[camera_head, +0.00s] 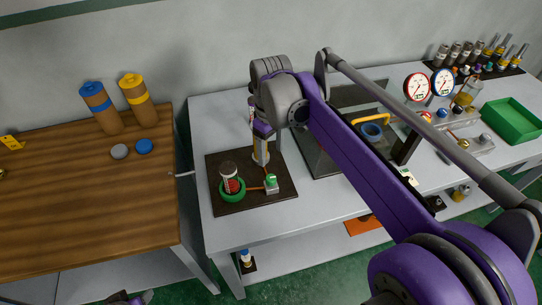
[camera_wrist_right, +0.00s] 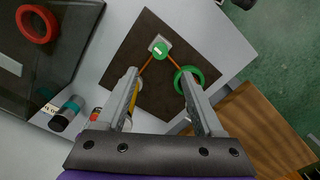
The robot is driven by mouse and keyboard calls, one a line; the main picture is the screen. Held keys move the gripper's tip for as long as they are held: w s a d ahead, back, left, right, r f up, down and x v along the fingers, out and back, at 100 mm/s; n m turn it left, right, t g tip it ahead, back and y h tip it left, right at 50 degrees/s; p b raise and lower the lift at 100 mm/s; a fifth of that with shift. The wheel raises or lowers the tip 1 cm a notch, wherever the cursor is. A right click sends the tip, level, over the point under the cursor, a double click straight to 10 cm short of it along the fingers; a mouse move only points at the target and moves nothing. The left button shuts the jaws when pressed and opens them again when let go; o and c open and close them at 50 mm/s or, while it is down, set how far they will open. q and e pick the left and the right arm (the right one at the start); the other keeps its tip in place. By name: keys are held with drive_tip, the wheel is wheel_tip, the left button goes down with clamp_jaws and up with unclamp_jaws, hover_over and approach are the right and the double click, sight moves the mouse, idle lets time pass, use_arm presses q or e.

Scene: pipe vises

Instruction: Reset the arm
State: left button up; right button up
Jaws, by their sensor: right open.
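My right arm reaches across the head view from the right, with its wrist over the dark board (camera_head: 240,207). My right gripper (camera_head: 257,122) points down there, partly hidden by its own wrist. In the right wrist view the gripper (camera_wrist_right: 160,82) has its two fingers apart, with nothing clearly held between them. The board (camera_wrist_right: 150,25) lies below it, with a green ring (camera_wrist_right: 188,78), a green-capped fitting (camera_wrist_right: 160,48) and orange pipes. In the head view a clear cylinder with red inside (camera_head: 229,178) stands in the green ring. A pale upright cylinder (camera_head: 261,152) stands just below the gripper.
A dark glass-sided case (camera_head: 320,155) stands right of the board. Gauges (camera_head: 417,87), bottles and a green tray (camera_head: 512,120) fill the bench's right side. A wooden table (camera_head: 80,190) with blue and yellow canisters (camera_head: 133,90) stands left, across a gap.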

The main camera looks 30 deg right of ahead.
idle(0.5)
drive_tip(key=s+a+f+m+t, duration=0.2)
drive_tip(key=s+a+f, duration=0.1)
drive_tip(key=s+f, duration=0.2)
drive_tip(key=s+a+f+m+t, duration=0.1)
drive_tip(key=s+a+f+t, duration=0.2)
drive_tip(key=s+f, duration=0.3)
drive_tip(key=s+a, duration=0.1)
drive_tip(key=s, duration=0.3)
drive_tip(key=shift+f+m, duration=0.15)
drive_tip(key=shift+m, duration=0.25)
